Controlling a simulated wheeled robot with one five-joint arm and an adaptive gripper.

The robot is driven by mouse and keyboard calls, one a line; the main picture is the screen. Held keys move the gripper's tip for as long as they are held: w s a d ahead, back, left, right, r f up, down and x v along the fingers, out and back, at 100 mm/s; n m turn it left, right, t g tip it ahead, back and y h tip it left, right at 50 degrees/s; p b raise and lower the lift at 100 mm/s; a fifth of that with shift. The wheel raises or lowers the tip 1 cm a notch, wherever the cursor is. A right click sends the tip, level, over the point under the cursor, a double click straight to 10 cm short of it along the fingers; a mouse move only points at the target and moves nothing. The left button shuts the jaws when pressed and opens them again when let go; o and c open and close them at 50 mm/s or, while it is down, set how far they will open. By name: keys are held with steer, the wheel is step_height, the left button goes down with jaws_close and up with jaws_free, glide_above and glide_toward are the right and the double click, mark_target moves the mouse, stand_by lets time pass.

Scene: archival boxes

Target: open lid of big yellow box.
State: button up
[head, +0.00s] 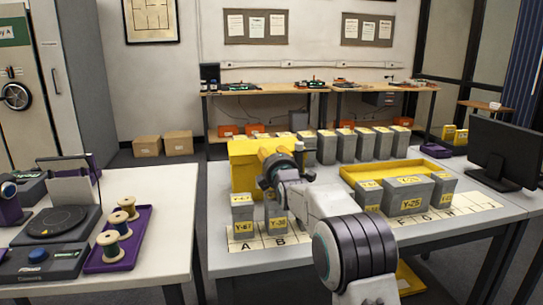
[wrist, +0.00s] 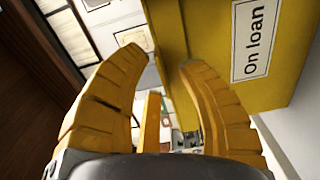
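The big yellow box (head: 242,158) stands at the left back part of the white table in the head view, and its top looks closed. In the wrist view the yellow box (wrist: 210,28) fills the upper right, with an "On loan" label on its side. My gripper (head: 280,160) is at the right front of the box in the head view, covering part of it.
Grey boxes Y-67 (head: 243,213) and Y-38 (head: 276,218) stand in front on a lettered strip. A yellow tray (head: 365,172) and box Y-25 (head: 405,194) are to the right. A row of grey boxes (head: 367,143) stands behind. A monitor (head: 503,152) is at the right.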

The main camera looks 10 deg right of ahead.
steer(key=shift+w, duration=0.15)
stand_by(0.3)
jaws_close()
